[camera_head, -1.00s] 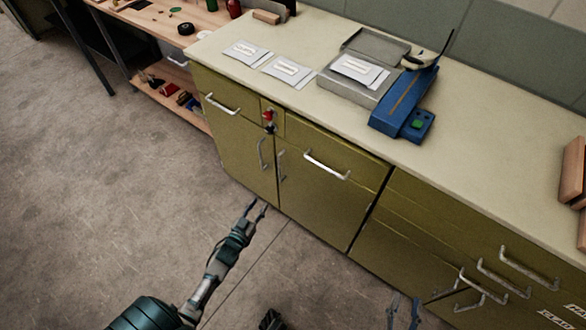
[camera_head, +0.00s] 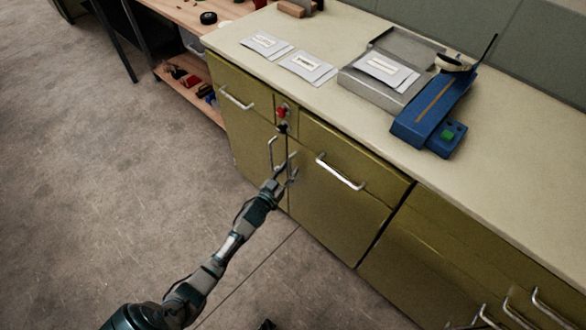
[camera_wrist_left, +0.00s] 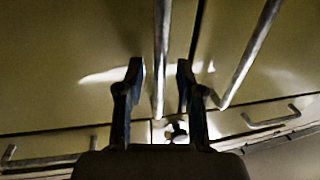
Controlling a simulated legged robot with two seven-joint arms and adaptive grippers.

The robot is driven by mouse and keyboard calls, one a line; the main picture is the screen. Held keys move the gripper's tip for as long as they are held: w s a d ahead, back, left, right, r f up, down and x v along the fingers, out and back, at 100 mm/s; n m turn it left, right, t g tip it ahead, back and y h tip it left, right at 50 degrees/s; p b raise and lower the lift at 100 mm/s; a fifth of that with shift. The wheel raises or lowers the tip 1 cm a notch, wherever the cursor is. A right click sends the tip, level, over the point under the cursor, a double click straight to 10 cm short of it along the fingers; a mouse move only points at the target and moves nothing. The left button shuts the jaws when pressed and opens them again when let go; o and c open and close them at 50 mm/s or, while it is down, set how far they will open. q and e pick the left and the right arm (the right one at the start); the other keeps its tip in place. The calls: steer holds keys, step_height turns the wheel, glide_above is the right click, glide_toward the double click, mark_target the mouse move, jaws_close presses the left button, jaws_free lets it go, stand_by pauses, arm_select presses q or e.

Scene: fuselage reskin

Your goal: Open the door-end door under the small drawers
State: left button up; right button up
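Two closed olive doors stand side by side under the small drawers, a left door (camera_head: 250,150) and a right door (camera_head: 325,213). Each has an upright metal bar handle beside the shared seam: the left handle (camera_head: 271,152) and the right handle. My left gripper (camera_head: 289,165) is at the right handle. In the left wrist view the gripper (camera_wrist_left: 160,70) is open, with a bar handle (camera_wrist_left: 161,45) between its fingers, seemingly not clamped. The other bar handle (camera_wrist_left: 250,50) is outside the fingers.
The small drawers have handles on the left (camera_head: 237,98) and right (camera_head: 340,172). A red-topped lock piece (camera_head: 282,112) sits between them. The countertop (camera_head: 330,28) holds packets and a blue device (camera_head: 432,115). Bare floor (camera_head: 110,190) lies left.

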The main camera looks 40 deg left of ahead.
arm_select(q)
steer(key=shift+w+r, duration=0.1)
steer(key=shift+w, duration=0.45)
steer(key=shift+a, duration=0.1)
jaws_close()
steer(key=shift+s, duration=0.1)
